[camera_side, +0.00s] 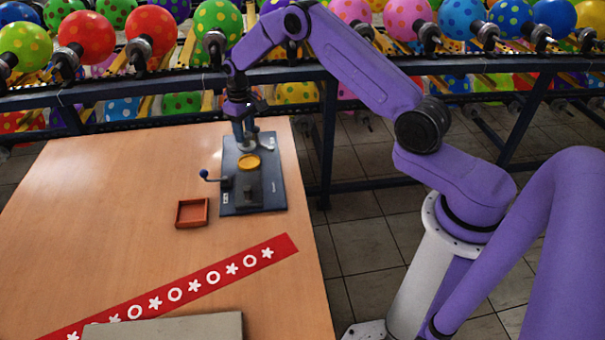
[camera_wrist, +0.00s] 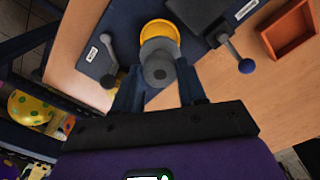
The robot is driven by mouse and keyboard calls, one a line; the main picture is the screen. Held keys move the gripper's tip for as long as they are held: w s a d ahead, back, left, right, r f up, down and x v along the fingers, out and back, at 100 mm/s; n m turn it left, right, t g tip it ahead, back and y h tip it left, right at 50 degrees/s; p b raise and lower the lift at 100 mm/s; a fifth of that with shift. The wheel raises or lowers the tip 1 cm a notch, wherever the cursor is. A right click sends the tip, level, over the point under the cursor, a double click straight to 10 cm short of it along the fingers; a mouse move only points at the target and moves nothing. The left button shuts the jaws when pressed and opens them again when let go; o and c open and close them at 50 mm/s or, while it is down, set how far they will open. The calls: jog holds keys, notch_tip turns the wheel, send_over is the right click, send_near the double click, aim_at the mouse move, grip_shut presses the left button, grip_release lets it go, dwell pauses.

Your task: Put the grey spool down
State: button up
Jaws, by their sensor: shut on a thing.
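My gripper (camera_side: 243,133) is at the far end of a dark blue board (camera_side: 268,200), fingers pointing down. Its fingers (camera_wrist: 159,92) are shut on the grey spool (camera_wrist: 157,64), one on each side. The spool also shows in the side view (camera_side: 249,147), partly behind the fingers. It is upright, just beyond a yellow round piece (camera_side: 248,162) on the board. In the wrist view the spool overlaps the yellow piece (camera_wrist: 163,30). I cannot tell whether the spool's underside touches the board.
A lever with a blue knob (camera_side: 204,174) sticks out from the board's left side. An orange-brown tray (camera_side: 192,213) is empty. A red strip with white symbols (camera_side: 215,277) and a grey slab (camera_side: 165,328) lie nearer. Balloon racks (camera_side: 150,90) stand behind. The table's left is clear.

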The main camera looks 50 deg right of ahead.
jog(key=shift+r, duration=0.4)
